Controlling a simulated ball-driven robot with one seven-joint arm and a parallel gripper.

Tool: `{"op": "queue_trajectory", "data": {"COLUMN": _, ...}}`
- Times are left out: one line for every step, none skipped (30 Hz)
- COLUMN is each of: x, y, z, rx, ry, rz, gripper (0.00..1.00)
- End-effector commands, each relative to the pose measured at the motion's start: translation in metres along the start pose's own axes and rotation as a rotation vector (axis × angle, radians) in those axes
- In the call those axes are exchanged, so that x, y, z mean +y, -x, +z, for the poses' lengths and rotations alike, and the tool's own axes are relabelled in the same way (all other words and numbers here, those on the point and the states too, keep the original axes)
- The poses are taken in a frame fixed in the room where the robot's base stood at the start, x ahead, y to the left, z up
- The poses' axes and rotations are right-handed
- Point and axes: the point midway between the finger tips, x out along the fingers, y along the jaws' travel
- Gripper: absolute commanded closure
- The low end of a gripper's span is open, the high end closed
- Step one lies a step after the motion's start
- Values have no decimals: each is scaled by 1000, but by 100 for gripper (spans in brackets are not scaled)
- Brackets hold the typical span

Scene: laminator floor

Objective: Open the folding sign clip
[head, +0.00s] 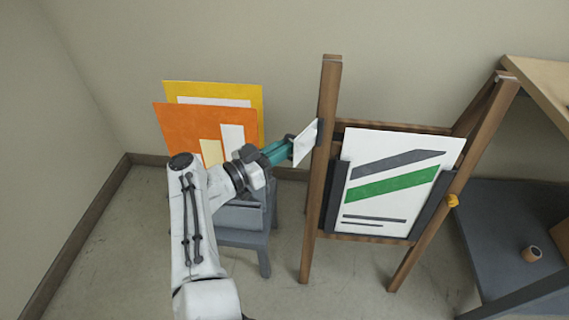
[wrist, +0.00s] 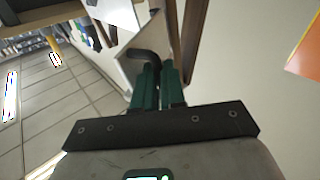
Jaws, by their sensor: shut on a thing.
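The folding sign is a wooden A-frame (head: 328,100) standing upright, with a white sheet (head: 395,185) bearing a grey and a green stripe. A small white plate (head: 306,143) stands out at the left post's upper part, angled away from the sheet; it looks like the clip's flap. It also shows in the wrist view (wrist: 128,64). A dark bent handle (wrist: 143,54) sits against the plate. My gripper (head: 288,149) reaches it from the left, its teal fingers (wrist: 158,72) shut on the handle. The fingers hide the handle's lower end, and the plate's hinge is unclear.
Orange (head: 185,128) and yellow (head: 255,96) boards stand behind my arm above a grey stool (head: 242,238). A yellow knob (head: 453,201) is on the sign's right leg. A dark table (head: 500,215) with a small roll (head: 532,254) stands at right. Floor before the sign is clear.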

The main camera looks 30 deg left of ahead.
Motion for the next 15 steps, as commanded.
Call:
{"op": "queue_trajectory", "data": {"x": -1, "y": -4, "z": 1, "rx": 6, "ry": 0, "rz": 16, "gripper": 100}}
{"op": "queue_trajectory", "data": {"x": -2, "y": -4, "z": 0, "rx": 7, "ry": 1, "rz": 21, "gripper": 100}}
{"op": "queue_trajectory", "data": {"x": -3, "y": -4, "z": -1, "rx": 7, "ry": 2, "rz": 28, "gripper": 100}}
{"op": "queue_trajectory", "data": {"x": -3, "y": -4, "z": -1, "rx": 7, "ry": 3, "rz": 33, "gripper": 100}}
{"op": "queue_trajectory", "data": {"x": -4, "y": -4, "z": -1, "rx": 7, "ry": 5, "rz": 37, "gripper": 100}}
{"op": "queue_trajectory", "data": {"x": -4, "y": -4, "z": -2, "rx": 8, "ry": 5, "rz": 41, "gripper": 100}}
{"op": "queue_trajectory", "data": {"x": -5, "y": -4, "z": -3, "rx": 8, "ry": 5, "rz": 44, "gripper": 100}}
{"op": "queue_trajectory", "data": {"x": -5, "y": -4, "z": -3, "rx": 8, "ry": 6, "rz": 47, "gripper": 100}}
{"op": "queue_trajectory", "data": {"x": -5, "y": -4, "z": -3, "rx": 8, "ry": 7, "rz": 50, "gripper": 100}}
{"op": "queue_trajectory", "data": {"x": -5, "y": -4, "z": -3, "rx": 8, "ry": 7, "rz": 52, "gripper": 100}}
{"op": "queue_trajectory", "data": {"x": -6, "y": -4, "z": -4, "rx": 8, "ry": 7, "rz": 53, "gripper": 100}}
{"op": "queue_trajectory", "data": {"x": -6, "y": -4, "z": -4, "rx": 8, "ry": 7, "rz": 54, "gripper": 100}}
{"op": "queue_trajectory", "data": {"x": -6, "y": -4, "z": -4, "rx": 8, "ry": 7, "rz": 54, "gripper": 100}}
{"op": "queue_trajectory", "data": {"x": -6, "y": -4, "z": -5, "rx": 8, "ry": 8, "rz": 55, "gripper": 100}}
{"op": "queue_trajectory", "data": {"x": -6, "y": -4, "z": -5, "rx": 8, "ry": 8, "rz": 55, "gripper": 100}}
